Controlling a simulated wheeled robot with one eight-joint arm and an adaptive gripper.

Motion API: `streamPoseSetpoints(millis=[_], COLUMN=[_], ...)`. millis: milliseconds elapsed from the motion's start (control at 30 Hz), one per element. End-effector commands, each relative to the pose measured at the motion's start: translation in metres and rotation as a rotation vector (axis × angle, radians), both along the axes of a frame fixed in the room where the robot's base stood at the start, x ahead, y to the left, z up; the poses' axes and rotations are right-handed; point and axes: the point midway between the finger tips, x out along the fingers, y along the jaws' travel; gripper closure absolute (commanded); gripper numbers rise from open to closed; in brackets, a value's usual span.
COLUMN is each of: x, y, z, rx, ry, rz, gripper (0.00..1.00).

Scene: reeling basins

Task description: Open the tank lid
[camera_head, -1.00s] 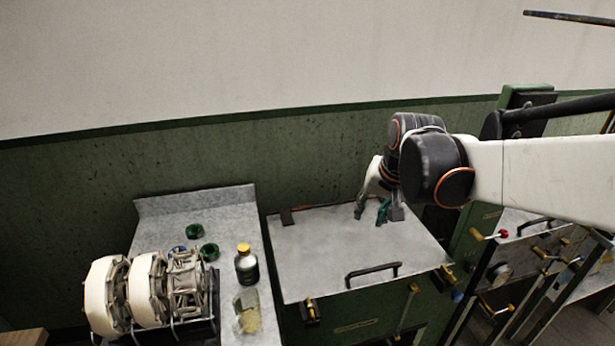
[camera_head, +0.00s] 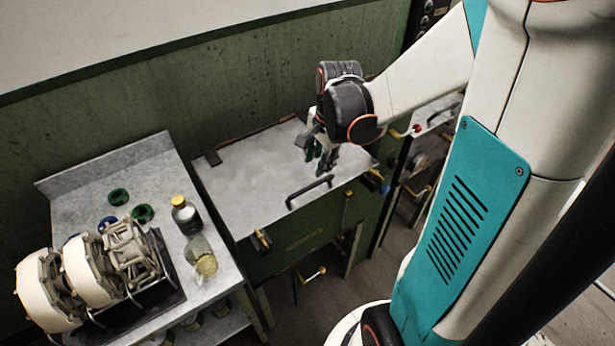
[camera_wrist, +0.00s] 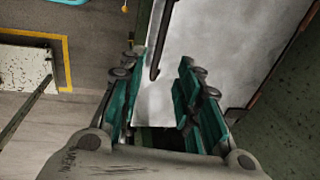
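The tank lid (camera_head: 245,178) is a flat grey metal plate, lying shut on the green tank (camera_head: 280,250). Its black bar handle (camera_head: 309,192) is near the front edge. My gripper (camera_head: 321,158) is above the right part of the lid, behind and just right of the handle. In the wrist view, my gripper (camera_wrist: 160,95) has its green-padded fingers spread apart with nothing between them. The lid (camera_wrist: 215,50) fills the upper middle there, and the handle (camera_wrist: 160,40) shows as a dark bar ahead of the left finger, apart from it.
A grey side table (camera_head: 85,195) stands left of the tank, with white reels (camera_head: 90,270), green rings (camera_head: 142,213), a yellow-capped bottle (camera_head: 186,216) and a glass jar (camera_head: 203,260). Clamps and yellow-handled valves line the tank front. The floor (camera_head: 330,290) before it is open.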

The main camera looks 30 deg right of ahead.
Motion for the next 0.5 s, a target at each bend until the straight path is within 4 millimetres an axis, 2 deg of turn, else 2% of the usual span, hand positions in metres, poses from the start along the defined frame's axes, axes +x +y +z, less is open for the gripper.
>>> streamPoseSetpoints(millis=[33,500], x=[0.002,0.015], y=[0.0,0.001], z=[-0.013,-0.08], rx=[0.0,-0.001], ry=[0.0,-0.001], rz=[0.001,0.003], gripper=[0.69,0.69])
